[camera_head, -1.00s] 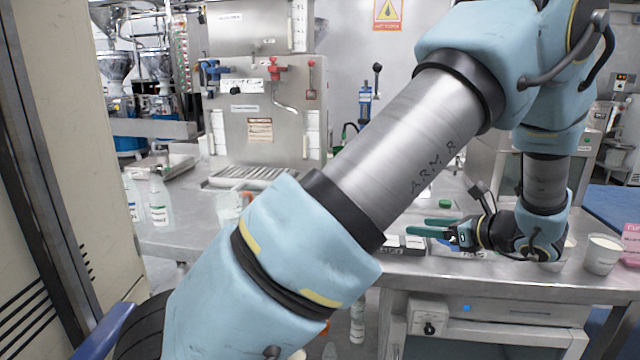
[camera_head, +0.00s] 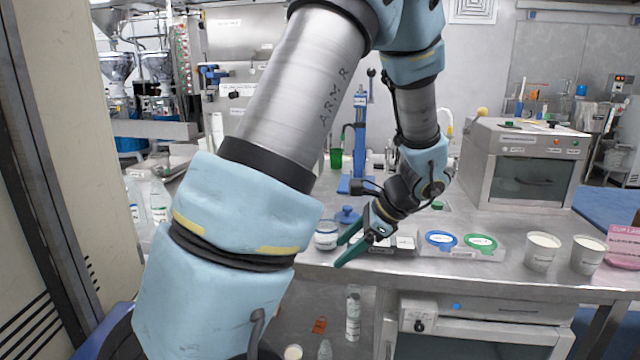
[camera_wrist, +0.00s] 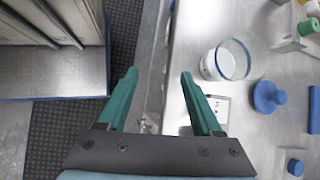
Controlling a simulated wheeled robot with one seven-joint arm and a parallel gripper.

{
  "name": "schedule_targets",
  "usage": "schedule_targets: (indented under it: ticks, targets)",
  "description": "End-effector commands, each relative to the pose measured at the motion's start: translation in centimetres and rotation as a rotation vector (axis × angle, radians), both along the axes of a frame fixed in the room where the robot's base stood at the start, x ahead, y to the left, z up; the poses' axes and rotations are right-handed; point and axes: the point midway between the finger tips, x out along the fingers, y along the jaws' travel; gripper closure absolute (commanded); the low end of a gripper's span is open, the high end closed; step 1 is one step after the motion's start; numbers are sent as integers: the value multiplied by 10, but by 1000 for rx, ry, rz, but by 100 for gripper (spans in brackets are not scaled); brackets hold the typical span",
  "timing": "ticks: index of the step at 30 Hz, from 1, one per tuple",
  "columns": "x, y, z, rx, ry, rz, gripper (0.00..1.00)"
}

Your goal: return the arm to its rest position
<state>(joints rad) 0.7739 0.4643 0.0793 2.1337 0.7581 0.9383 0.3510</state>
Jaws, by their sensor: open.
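My gripper (camera_head: 343,250) has green fingers and is open and empty. In the head view it hangs over the front edge of the metal bench (camera_head: 580,278), pointing down and to the left, just right of a small clear jar (camera_head: 326,236). In the wrist view my gripper (camera_wrist: 157,85) shows its two fingers spread apart, with the bench edge and floor between them. The clear jar (camera_wrist: 232,60) with a blue ring lies beyond the right finger, apart from it. My arm covers much of the bench's left part in the head view.
A blue ring (camera_head: 441,240) and a green ring (camera_head: 480,242) lie on a holder. A grey oven-like machine (camera_head: 525,170) stands behind. A blue knobbed item (camera_wrist: 268,97) is near the jar. A cabinet (camera_head: 50,120) stands at the left.

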Motion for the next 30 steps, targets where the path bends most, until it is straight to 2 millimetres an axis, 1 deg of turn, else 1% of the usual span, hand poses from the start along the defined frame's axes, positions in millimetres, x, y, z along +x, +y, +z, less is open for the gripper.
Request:
schedule_targets:
  ticks: [1,3,5,6,9,12,15,18,20,30]
  targets:
    - [-9,22,6,-83,-6,131,33]
    - [-25,45,9,-209,-26,326,33]
    - [-38,60,13,-314,-56,499,33]
    - [-46,69,15,-381,-79,614,33]
    - [-62,88,24,-533,-155,892,33]
    - [-72,102,32,-652,-237,1127,33]
    - [-78,112,38,-731,-308,1296,33]
    - [-80,118,41,-776,-352,1394,33]
    - [-81,120,42,-789,-366,1425,33]
    - [-81,120,42,-794,-370,1434,33]
